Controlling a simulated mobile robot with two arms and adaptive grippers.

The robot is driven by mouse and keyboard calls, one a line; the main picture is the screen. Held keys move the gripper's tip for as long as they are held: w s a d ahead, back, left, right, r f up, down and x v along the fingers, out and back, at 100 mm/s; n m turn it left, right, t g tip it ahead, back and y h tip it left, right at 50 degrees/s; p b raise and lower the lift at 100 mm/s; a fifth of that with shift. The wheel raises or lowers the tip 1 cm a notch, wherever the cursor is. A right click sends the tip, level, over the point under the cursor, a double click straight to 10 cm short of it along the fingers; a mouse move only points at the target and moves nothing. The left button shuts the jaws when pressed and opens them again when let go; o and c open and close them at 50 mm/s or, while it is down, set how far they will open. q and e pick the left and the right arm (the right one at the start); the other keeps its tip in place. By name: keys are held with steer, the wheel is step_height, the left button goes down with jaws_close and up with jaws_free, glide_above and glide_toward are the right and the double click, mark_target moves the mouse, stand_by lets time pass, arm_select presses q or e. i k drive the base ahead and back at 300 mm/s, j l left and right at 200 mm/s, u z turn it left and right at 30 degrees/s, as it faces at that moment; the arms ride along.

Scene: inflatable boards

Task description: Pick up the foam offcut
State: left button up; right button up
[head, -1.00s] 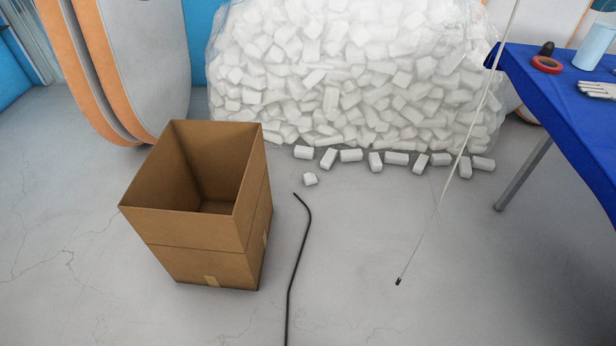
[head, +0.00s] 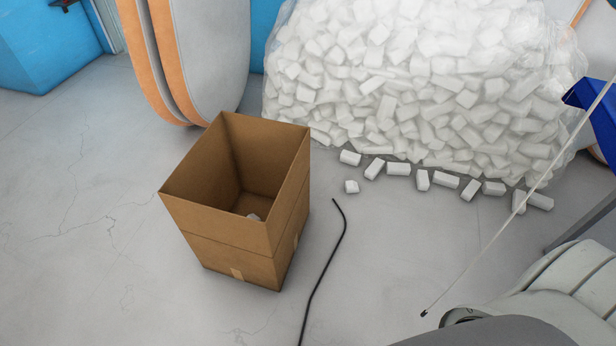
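Which one the task means, I cannot tell. My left gripper is not in view.
A large clear bag of foam blocks (head: 420,85) stands behind the loose row. A black cable or hose (head: 327,260) lies right of the box. A thin pale rod (head: 500,228) slants across the right. Floor at left is clear.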

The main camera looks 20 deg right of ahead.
mark_target(352, 187)
steer(key=i+l+u, duration=0.3)
steer(key=l, duration=0.5)
steer(key=l+u, duration=0.3)
steer(key=l, duration=0.45)
steer(key=l+u, duration=0.3)
steer(key=l, duration=0.55)
steer(key=i, duration=0.05)
